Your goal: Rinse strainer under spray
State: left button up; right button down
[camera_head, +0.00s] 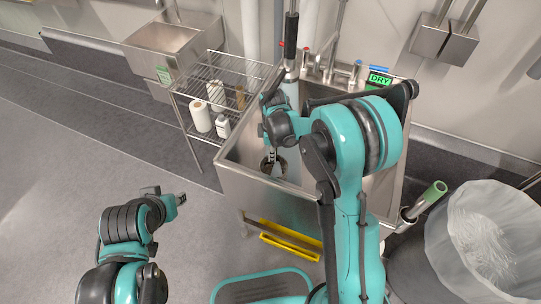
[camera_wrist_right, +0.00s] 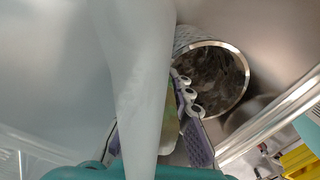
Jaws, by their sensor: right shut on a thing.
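The strainer is a mesh cylinder with a shiny rim and dark brown debris inside; it shows in the wrist view (camera_wrist_right: 212,78) and low in the sink basin in the head view (camera_head: 274,168). My right gripper (camera_head: 271,153) reaches down into the sink and is shut on the strainer by its side. A pale, translucent spray stream (camera_wrist_right: 138,75) crosses the wrist view beside the strainer, and I cannot tell whether it hits the strainer. My left gripper (camera_head: 180,199) is outside the sink, over the floor at lower left; its jaw opening is unclear.
The steel sink (camera_head: 232,178) has taps (camera_head: 330,70) and a green DRY sign (camera_head: 379,79) at its back. A wire rack (camera_head: 210,65) with bottles stands left of it. A lined bin (camera_head: 475,245) stands at right. The left floor is clear.

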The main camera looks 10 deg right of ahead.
jog(key=w+d, duration=0.6)
jog(key=w, duration=0.3)
jog(key=shift+w+d+p, duration=0.15)
jog(key=shift+p, duration=0.15)
jog(key=shift+d, duration=0.1)
jog(key=shift+s+d, duration=0.7)
jog(key=shift+d, duration=0.2)
